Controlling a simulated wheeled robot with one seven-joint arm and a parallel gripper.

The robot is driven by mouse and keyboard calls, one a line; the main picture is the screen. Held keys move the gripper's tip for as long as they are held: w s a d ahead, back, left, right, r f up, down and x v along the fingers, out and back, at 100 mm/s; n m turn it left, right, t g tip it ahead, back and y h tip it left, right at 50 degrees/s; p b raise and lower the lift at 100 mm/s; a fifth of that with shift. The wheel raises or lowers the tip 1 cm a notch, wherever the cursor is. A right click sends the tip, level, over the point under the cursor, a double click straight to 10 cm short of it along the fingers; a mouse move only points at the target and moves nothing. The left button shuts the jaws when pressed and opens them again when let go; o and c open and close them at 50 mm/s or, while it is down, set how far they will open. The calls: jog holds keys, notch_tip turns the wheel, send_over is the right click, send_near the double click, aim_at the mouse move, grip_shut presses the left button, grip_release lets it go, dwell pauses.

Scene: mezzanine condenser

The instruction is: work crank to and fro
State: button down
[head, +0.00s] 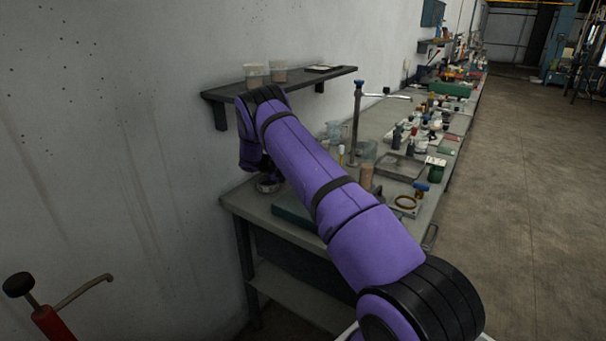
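I cannot tell for sure which thing is the crank. A red-bodied device (52,325) at the lower left carries a black round knob (18,284) on a short metal rod and a thin bent metal arm (84,289). On the bench stands an upright metal post (356,122) with a blue top and a thin bar to its right. My purple arm reaches up and left from the lower right, and its far end bends down by the bench's near left corner. My gripper's fingers are hidden behind the arm, far from the red device.
A dark shelf (320,77) with two cups (254,74) hangs just above my wrist. The concrete floor (528,200) on the right is clear.

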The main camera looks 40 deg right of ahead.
jog(key=shift+s+d, duration=0.3)
jog(key=shift+d, duration=0.15)
dwell(0.5)
jog(key=v, duration=0.7)
jog(key=shift+w+a+r, duration=0.1)
jog(key=shift+w, duration=0.05)
dwell(0.8)
